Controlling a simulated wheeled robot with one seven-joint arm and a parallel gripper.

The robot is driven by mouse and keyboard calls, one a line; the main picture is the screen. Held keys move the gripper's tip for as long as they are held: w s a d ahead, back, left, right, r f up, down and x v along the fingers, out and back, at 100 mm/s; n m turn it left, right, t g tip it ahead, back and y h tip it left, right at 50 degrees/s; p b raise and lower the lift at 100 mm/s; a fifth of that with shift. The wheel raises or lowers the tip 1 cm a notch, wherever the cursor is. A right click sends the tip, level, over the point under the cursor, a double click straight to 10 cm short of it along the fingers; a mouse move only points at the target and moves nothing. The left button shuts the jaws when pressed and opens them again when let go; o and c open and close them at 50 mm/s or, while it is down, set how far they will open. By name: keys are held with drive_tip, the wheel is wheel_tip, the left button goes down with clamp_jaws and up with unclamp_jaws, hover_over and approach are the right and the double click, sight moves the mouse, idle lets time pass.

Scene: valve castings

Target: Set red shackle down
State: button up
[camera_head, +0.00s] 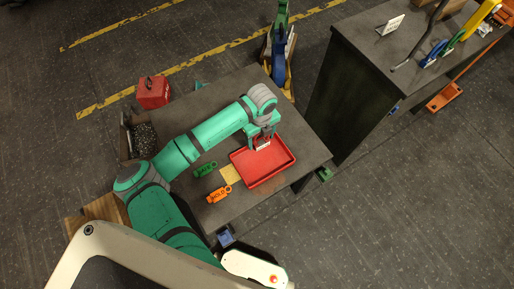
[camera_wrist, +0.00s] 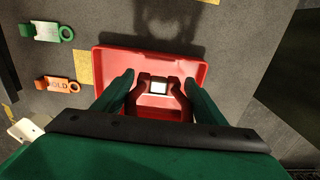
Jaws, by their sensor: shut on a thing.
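My gripper (camera_head: 263,141) is over the upper edge of the red tray (camera_head: 288,163) in the head view. In the wrist view my gripper (camera_wrist: 159,92) has its two green fingers on either side of the dark red shackle (camera_wrist: 177,90), shut on it. The shackle carries a small white square face and shows against the tray (camera_wrist: 196,70). Whether the shackle touches the tray floor cannot be told. In the head view the shackle is mostly hidden by my gripper.
A green tag (camera_head: 205,170), an orange tag (camera_head: 219,194) and a yellow square (camera_head: 231,174) lie left of the tray on the dark table (camera_head: 222,100). A bin of dark bits (camera_head: 143,138) and a red box (camera_head: 153,92) are farther left. The tabletop above the tray looks clear.

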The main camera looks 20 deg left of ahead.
drive_tip(key=shift+s+a+f, duration=0.15)
drive_tip(key=shift+s+f, duration=0.25)
drive_tip(key=shift+f, duration=0.15)
drive_tip(key=shift+s+a+f, duration=0.1)
drive_tip(key=shift+s+f, duration=0.25)
drive_tip(key=shift+f, duration=0.2)
drive_tip(key=f, duration=0.3)
drive_tip(key=shift+s+a+f, duration=0.1)
drive_tip(key=shift+s+f, duration=0.15)
drive_tip(key=shift+s, duration=0.1)
drive_tip(key=o, duration=1.4)
drive_tip(key=shift+o, duration=0.2)
drive_tip(key=shift+w+f, duration=0.1)
drive_tip(key=shift+w, duration=0.05)
